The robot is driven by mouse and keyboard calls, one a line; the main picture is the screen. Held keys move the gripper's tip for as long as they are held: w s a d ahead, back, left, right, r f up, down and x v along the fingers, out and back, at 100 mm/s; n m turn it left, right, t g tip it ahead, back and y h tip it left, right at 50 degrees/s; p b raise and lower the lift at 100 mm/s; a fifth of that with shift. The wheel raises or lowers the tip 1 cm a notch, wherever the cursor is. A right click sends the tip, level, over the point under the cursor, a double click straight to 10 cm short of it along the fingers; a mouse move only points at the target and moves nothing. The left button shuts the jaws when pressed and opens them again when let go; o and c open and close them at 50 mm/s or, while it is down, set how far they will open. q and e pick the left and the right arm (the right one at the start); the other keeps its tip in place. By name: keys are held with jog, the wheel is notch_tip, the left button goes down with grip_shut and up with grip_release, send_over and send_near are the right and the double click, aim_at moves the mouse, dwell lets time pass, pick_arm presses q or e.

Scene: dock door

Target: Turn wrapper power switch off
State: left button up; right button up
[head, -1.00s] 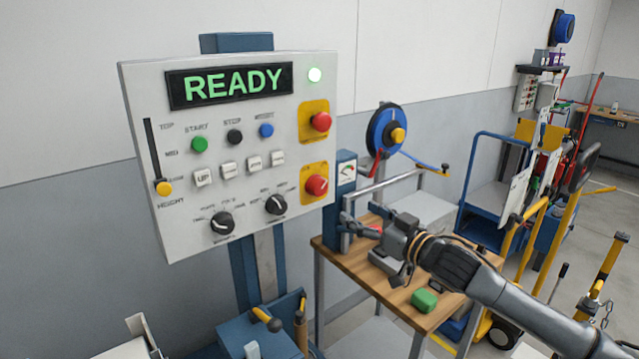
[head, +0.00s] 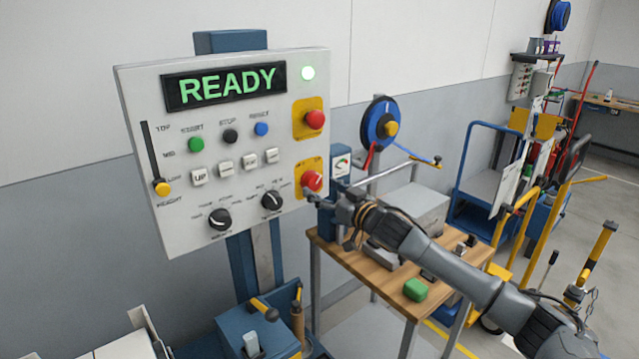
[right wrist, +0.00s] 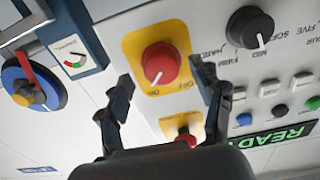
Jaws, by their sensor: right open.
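The wrapper control panel (head: 240,230) is a pale grey box on a blue post, with a lit green READY display (head: 220,86) and a lit green lamp. The power switch is a red rotary knob (head: 312,181) on a yellow plate at the panel's lower right. In the right wrist view the red knob (right wrist: 161,64) shows a white pointer line, with ON and OFF marks on its yellow plate. My right gripper (head: 312,196) is at the knob's lower right in the head view. My left gripper is out of view.
A red button (head: 315,120) on another yellow plate sits above the knob. Black dials (head: 271,200) and white buttons lie to its left. A wooden table (head: 375,285) with a green block (head: 416,290) stands below my right arm.

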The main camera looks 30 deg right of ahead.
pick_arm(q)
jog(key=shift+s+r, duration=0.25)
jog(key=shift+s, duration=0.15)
pick_arm(e)
jog(key=shift+w+a, duration=0.1)
jog(key=shift+w, duration=0.75)
jog(key=c, duration=1.2)
jog(key=shift+o, duration=0.2)
